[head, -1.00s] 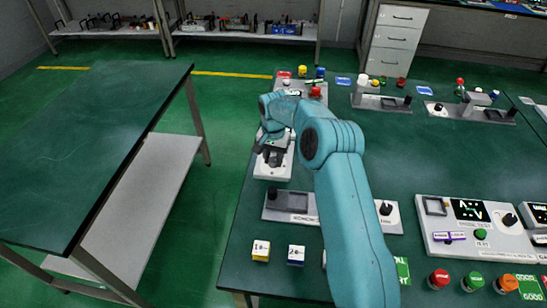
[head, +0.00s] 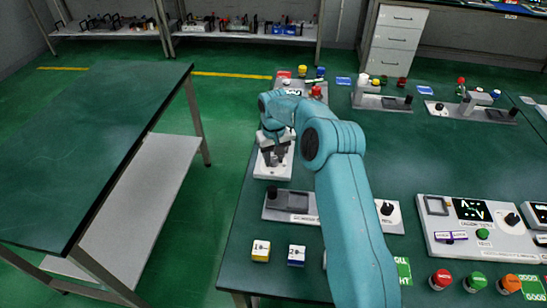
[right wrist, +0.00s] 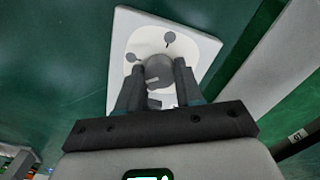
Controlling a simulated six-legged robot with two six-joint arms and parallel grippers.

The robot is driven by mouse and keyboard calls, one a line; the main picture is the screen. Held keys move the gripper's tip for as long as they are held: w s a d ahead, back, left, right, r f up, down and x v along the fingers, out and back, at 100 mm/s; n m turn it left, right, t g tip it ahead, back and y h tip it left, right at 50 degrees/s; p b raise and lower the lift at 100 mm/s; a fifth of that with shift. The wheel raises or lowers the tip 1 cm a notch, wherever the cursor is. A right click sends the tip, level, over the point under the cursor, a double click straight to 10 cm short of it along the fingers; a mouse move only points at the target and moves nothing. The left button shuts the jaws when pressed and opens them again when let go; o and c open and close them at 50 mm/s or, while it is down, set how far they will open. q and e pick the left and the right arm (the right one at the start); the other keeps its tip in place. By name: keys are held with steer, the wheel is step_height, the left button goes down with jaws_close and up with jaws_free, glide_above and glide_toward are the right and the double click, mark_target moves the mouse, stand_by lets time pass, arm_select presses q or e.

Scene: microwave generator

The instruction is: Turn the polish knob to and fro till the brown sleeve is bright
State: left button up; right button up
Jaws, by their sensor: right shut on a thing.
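The polish knob (right wrist: 158,70) is a grey round knob on a white plate (right wrist: 192,44), seen in the right wrist view. Two small grey discs mark the plate beyond it. My right gripper (head: 273,156) is over the same plate at the left edge of the bench in the head view. Its two fingers stand on either side of the knob, shut on it. In the head view the gripper mostly hides the knob. I cannot make out a brown sleeve in either view. My left gripper is not in view.
A grey device (head: 290,203) with a dark window lies just in front of the plate. A red button (head: 316,91) is behind my arm.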

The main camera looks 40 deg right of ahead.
mark_target(274, 159)
steer(key=n, duration=0.4)
steer(key=shift+r+n, duration=0.1)
steer(key=shift+n, duration=0.2)
stand_by(0.4)
steer(key=o, duration=1)
steer(key=shift+o, duration=0.2)
steer(key=shift+r, duration=0.4)
step_height(274, 159, up, 16)
steer(key=p, duration=0.1)
steer(key=shift+f, duration=0.2)
